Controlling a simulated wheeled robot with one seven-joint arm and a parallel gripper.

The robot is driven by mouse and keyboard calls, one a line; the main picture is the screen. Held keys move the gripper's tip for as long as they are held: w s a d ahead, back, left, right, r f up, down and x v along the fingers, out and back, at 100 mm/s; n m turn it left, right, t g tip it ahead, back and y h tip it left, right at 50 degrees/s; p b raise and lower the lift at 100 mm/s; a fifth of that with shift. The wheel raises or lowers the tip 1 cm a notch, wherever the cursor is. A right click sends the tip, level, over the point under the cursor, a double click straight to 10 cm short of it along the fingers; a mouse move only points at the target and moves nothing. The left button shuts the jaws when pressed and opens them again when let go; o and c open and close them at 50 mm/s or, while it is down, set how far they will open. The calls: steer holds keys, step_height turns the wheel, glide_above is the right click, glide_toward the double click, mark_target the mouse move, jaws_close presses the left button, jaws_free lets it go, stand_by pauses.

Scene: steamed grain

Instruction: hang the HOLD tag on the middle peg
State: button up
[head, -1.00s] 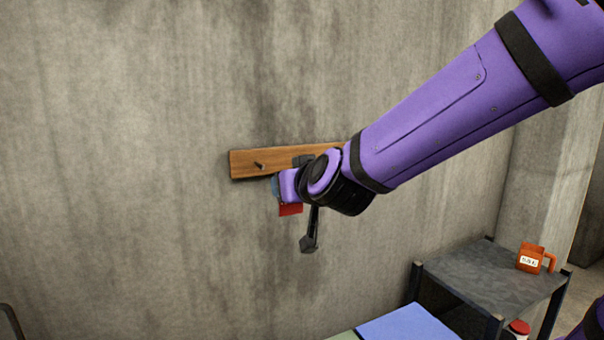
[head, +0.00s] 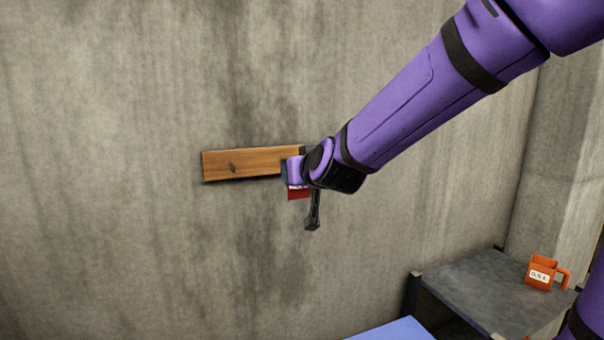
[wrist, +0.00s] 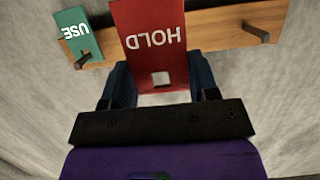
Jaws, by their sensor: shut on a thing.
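The red HOLD tag (wrist: 150,42) is held between the two fingers of my gripper (wrist: 163,84), its square hole close to the fingers and its lettering upside down in the wrist view. In the head view the red tag (head: 299,194) shows just below my gripper (head: 287,172), in front of the board's right part. The wooden peg board (head: 245,163) is fixed to the wall. A bare end peg (head: 233,168) shows at its left; in the wrist view this bare peg (wrist: 256,32) is at the right. The middle peg is not visible; the tag and gripper cover that stretch.
A green USE tag (wrist: 78,35) hangs at the board's other end, left in the wrist view. A grey shelf (head: 480,285) with an orange labelled mug (head: 541,272) stands at the lower right. A blue surface (head: 400,330) shows at the bottom. The wall left of the board is clear.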

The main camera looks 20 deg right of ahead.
steer(key=shift+w+r+x, duration=0.1)
steer(key=shift+r+x, duration=0.2)
steer(key=shift+x, duration=1.2)
steer(key=shift+w+r+x, duration=0.1)
steer(key=shift+r+x, duration=0.2)
steer(key=shift+x, duration=1.2)
steer(key=shift+w+r+x, duration=0.1)
steer(key=shift+r+x, duration=0.2)
steer(key=shift+x, duration=1.2)
steer(key=o, duration=1)
steer(key=shift+c, duration=0.2)
steer(key=s+d+r+n+g+y, duration=0.1)
steer(key=s+r+g+y, duration=0.2)
steer(key=s, duration=1.8)
steer(key=s+d+f+g+h, duration=0.1)
steer(key=s+d+f+g, duration=0.1)
steer(key=s, duration=0.6)
steer(key=s+d+f+m+g+h, duration=0.1)
steer(key=s+d+f+g+h, duration=0.1)
steer(key=s, duration=0.7)
steer(key=shift+s+d+f+g, duration=0.2)
steer(key=shift+d+f+g, duration=0.25)
steer(key=shift+d+g, duration=0.6)
